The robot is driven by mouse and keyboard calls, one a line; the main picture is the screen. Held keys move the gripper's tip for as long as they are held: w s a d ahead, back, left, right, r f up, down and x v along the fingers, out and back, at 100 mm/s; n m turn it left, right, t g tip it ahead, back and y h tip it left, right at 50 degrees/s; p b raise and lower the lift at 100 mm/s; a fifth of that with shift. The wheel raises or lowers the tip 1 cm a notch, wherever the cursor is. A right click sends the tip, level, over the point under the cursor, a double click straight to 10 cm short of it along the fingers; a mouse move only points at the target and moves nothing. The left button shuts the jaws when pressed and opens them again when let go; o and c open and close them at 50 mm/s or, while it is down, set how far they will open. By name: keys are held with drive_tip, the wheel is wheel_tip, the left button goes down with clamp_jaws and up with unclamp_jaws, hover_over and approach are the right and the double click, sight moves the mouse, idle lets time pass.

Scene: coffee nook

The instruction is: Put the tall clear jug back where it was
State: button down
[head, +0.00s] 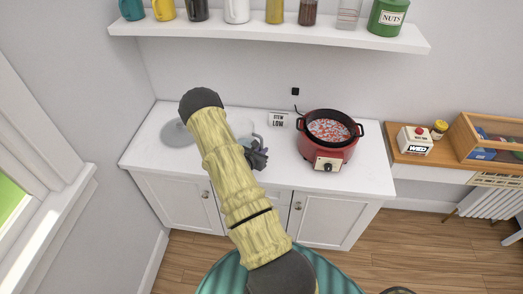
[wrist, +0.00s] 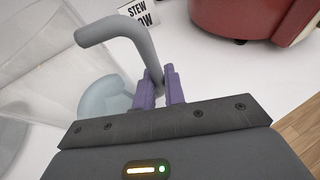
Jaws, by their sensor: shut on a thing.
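The tall clear jug stands out faintly at the left of the wrist view, with its see-through body (wrist: 42,68) and grey bent handle (wrist: 122,30). My gripper (wrist: 161,90) has its purple fingers shut on that handle. In the head view my gripper (head: 258,155) is over the white counter, left of the red cooker, and my arm hides most of the jug. I cannot tell whether the jug's base touches the counter.
A red cooker (head: 326,147) full of stew stands right of the gripper, with a "STEW LOW" card (head: 279,120) behind. A grey round disc (head: 176,135) lies on the counter (head: 365,182) at left. A shelf (head: 270,32) of jars hangs above.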

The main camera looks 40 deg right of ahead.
drive_tip(key=c, duration=1.5)
unclamp_jaws()
drive_tip(key=b+v, duration=0.3)
drive_tip(key=v, duration=0.9)
drive_tip(key=shift+s, duration=0.1)
